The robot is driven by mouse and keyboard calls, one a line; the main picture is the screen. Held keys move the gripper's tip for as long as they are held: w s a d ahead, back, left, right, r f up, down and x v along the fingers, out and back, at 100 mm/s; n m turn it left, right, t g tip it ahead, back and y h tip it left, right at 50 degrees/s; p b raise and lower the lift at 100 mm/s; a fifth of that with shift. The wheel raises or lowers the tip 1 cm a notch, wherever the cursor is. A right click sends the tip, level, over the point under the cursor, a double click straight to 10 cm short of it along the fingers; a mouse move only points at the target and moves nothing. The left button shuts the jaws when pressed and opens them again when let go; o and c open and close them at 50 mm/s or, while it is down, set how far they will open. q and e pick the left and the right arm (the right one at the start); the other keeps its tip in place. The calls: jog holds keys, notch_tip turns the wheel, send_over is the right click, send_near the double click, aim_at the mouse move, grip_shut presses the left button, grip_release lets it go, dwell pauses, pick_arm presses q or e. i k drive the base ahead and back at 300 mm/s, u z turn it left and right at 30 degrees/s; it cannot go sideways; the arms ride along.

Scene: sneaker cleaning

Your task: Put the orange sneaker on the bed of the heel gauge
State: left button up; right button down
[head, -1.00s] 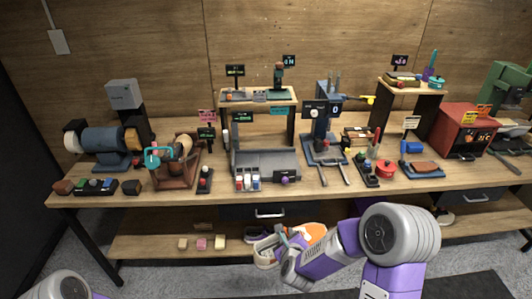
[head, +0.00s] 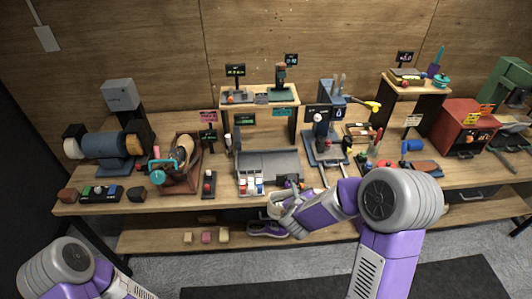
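My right gripper (head: 284,211) is just in front of the bench's front edge, above the lower shelf. It appears shut on a sneaker (head: 275,201), of which only a cream part shows; my wrist hides the rest, so I see no orange now. A blue stand with a post (head: 321,146), a black display and two forward rails is on the bench behind my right forearm. It looks like the heel gauge, but I cannot read a label. My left arm is low at the left, its gripper outside the picture.
A grey tray station (head: 267,165) with small bottles is left of the blue stand. A red box machine (head: 462,128) is at the right.

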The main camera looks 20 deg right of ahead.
aim_at(273, 162)
jog(key=i, duration=1.15)
